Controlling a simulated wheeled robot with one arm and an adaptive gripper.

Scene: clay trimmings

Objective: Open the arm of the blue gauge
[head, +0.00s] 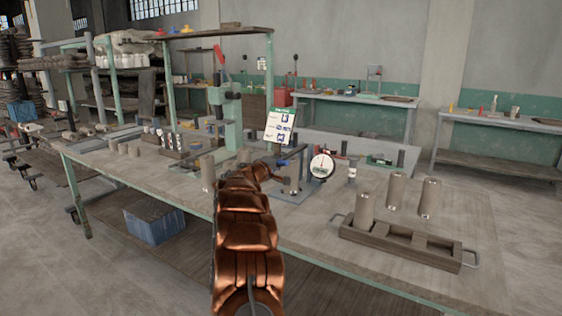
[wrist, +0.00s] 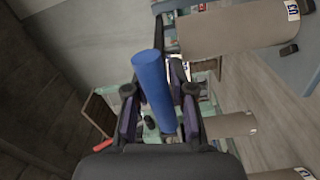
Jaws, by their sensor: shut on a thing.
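The blue gauge stands on the workbench, with a round white dial (head: 322,166) to the right of my arm in the head view. Its blue arm (head: 284,162) shows as a small patch beside my gripper (head: 272,172). In the wrist view a blue cylindrical handle (wrist: 152,85) runs between the two fingers of my gripper (wrist: 157,95), which is shut on it. A clay cylinder (head: 294,178) stands at the gauge. My arm hides part of the gauge's left side, so I cannot tell the blue arm's exact angle.
A wooden tray (head: 390,246) with metal handles holds a clay cylinder (head: 364,209) at the right. Two more cylinders stand behind it. A green press (head: 230,115) and an instruction sign (head: 280,127) stand behind the gripper.

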